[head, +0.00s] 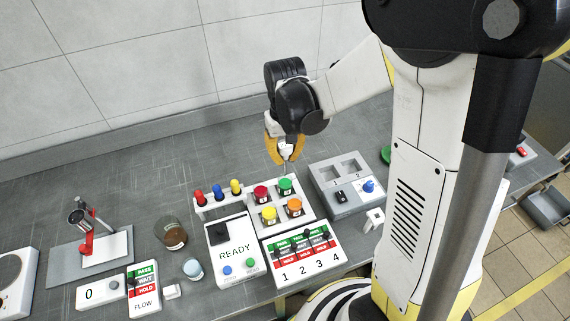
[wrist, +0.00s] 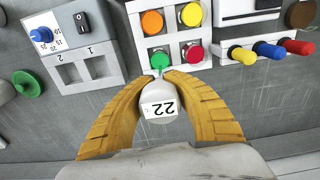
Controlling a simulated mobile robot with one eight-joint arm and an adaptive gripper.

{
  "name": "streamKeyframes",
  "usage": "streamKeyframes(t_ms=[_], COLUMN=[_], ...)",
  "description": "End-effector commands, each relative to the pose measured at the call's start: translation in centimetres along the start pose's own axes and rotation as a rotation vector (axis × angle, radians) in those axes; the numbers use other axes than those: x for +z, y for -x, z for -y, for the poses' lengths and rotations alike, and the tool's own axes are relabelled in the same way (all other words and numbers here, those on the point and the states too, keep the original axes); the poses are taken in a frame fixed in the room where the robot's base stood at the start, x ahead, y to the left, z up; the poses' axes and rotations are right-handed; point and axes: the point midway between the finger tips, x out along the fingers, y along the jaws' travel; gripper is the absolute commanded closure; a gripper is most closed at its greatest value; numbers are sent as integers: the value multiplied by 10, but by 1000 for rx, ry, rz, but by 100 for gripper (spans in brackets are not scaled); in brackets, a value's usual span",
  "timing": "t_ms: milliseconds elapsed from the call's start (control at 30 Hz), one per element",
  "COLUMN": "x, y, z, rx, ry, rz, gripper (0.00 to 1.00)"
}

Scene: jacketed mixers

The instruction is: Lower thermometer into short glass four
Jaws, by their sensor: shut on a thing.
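My gripper (head: 285,152) is shut on the thermometer, whose white head (wrist: 159,103) reads 22 in the wrist view. In the head view its thin probe (head: 286,166) points down above the back of a white rack. The rack (wrist: 178,44) holds red (head: 261,193), green (head: 286,186), yellow (head: 268,215) and orange (head: 293,207) capped vessels. The probe is nearest the green cap (wrist: 160,61); I cannot tell whether they touch. No vessel shows a readable number, so I cannot tell which is short glass four.
A panel numbered 1 to 4 (head: 303,250) stands before the rack, with a READY box (head: 234,252) to its left. A grey two-well unit (head: 347,180) is on the right. A brown-filled glass (head: 172,236) and a pale glass (head: 193,268) stand left.

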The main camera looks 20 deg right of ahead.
Motion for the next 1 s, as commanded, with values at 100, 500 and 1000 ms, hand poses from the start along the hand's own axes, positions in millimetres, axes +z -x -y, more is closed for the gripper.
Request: streamKeyframes(t_ms=[100, 500, 1000], x=[0, 0, 0], y=[18, 51, 90], z=[0, 0, 0], rx=[0, 0, 0], ry=[0, 0, 0], rz=[0, 0, 0], gripper=[100, 100, 100])
